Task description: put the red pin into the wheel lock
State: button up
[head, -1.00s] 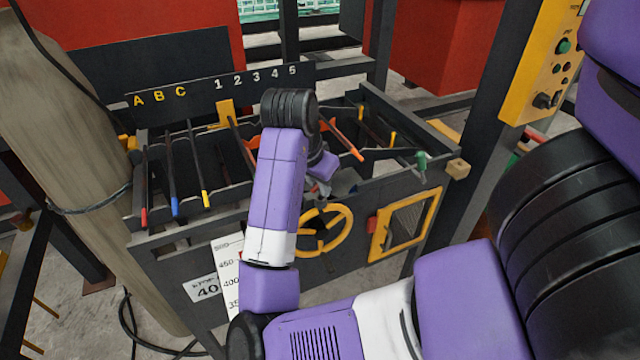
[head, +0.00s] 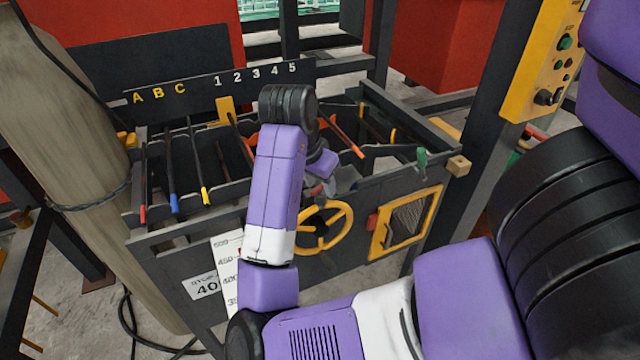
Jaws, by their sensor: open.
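The yellow handwheel (head: 347,222) is on the front panel of the dark bench, partly hidden by my arm. The wheel lock cannot be made out clearly. A small red piece (head: 372,223) is between the wheel and the yellow-framed hatch; whether it is the red pin I cannot tell. My gripper (head: 326,188) is above the wheel, at the bench's front edge, mostly hidden behind my forearm and wrist. It is open. A small reddish spot (head: 316,190) shows beside it, too small to identify.
The bench (head: 170,245) holds several bars with coloured ends in slots, under a board (head: 200,90) marked A to C and 1 to 5. A yellow-framed hatch (head: 437,205) is right of the wheel. A wooden block (head: 458,166) and a green handle (head: 422,160) are at the right corner.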

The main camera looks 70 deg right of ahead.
jog(key=v, duration=0.7)
jog(key=shift+p, duration=0.3)
